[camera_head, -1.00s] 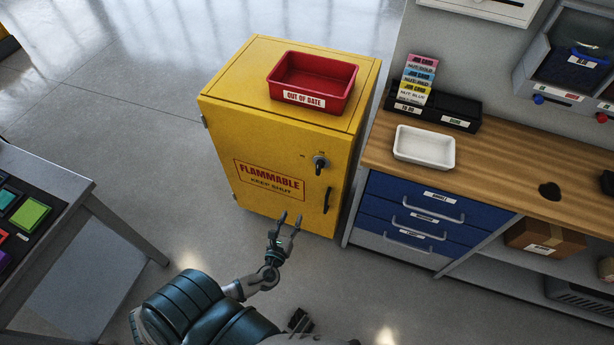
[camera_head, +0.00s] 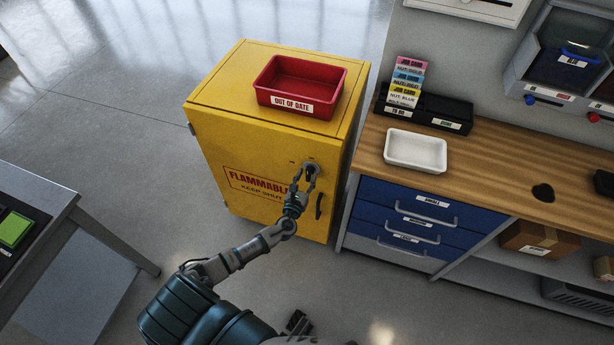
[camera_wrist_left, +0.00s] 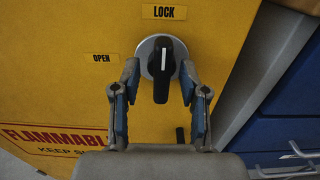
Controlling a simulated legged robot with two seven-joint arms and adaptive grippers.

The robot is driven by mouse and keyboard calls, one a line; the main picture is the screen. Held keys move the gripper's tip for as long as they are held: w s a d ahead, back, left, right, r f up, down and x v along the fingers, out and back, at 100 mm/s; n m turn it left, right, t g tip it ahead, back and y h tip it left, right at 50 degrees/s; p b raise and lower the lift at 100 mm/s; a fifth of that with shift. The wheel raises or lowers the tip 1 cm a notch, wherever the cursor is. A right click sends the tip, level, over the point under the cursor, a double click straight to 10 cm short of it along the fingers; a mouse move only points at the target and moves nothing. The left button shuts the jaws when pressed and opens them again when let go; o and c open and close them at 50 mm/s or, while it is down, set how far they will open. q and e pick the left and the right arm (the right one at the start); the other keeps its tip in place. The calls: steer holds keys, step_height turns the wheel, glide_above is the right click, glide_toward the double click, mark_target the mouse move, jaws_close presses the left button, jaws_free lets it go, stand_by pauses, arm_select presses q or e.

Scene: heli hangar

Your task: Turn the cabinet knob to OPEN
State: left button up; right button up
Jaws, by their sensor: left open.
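The yellow flammable cabinet (camera_head: 262,150) stands ahead, and its front also shows in the left wrist view (camera_wrist_left: 60,70). Its black knob (camera_wrist_left: 162,72) sits on a round silver plate. The knob's bar is nearly vertical, with its white mark at the top, toward the LOCK label (camera_wrist_left: 164,12). The OPEN label (camera_wrist_left: 101,58) is to the knob's left. My left gripper (camera_wrist_left: 158,80) is open, its two fingers on either side of the knob; I cannot tell if they touch it. In the head view my left gripper (camera_head: 305,180) partly covers the knob (camera_head: 309,172).
A red OUT OF DATE tray (camera_head: 330,97) sits on the cabinet. The cabinet's black handle (camera_head: 319,203) is below the knob. A wooden workbench (camera_head: 480,170) with blue drawers is close on the right. A grey table (camera_head: 60,195) stands left, with bare floor between.

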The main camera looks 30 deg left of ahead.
arm_select(q)
steer(key=shift+w, duration=0.35)
steer(key=shift+d, duration=0.1)
arm_select(e)
steer(key=shift+s+d+r, duration=0.1)
steer(key=shift+s+d, duration=0.05)
steer(key=shift+s, duration=0.1)
arm_select(q)
jaws_close()
arm_select(e)
steer(key=shift+w, duration=0.15)
